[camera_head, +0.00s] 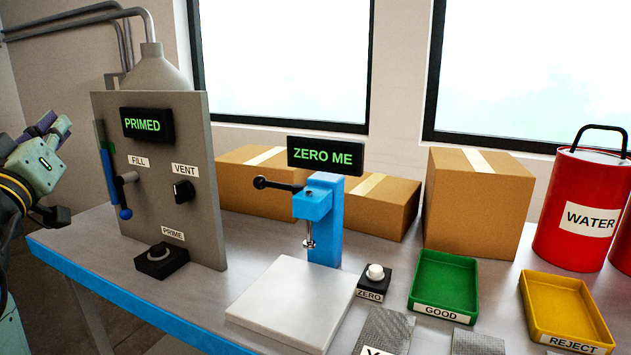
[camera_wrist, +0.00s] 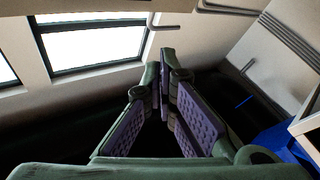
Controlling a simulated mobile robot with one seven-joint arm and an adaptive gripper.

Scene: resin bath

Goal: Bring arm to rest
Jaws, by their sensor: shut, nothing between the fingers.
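My gripper (camera_wrist: 161,78) fills the middle of the wrist view. Its two fingers with purple ribbed pads lean together at the far tips, and nothing is between them. Beyond them are a wall, windows and dark floor. In the head view part of my arm (camera_head: 38,165) shows at the left edge, raised beside the grey panel (camera_head: 160,215) and apart from it. How the fingers stand is hard to make out in that view.
The bench (camera_head: 200,305) holds a blue press (camera_head: 326,225) with a "ZERO ME" display, a white plate (camera_head: 290,305), a zero button (camera_head: 375,273), a green tray (camera_head: 442,283) and a yellow tray (camera_head: 566,310). Boxes (camera_head: 478,200) and a red water can (camera_head: 580,210) stand behind. The panel display reads "PRIMED".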

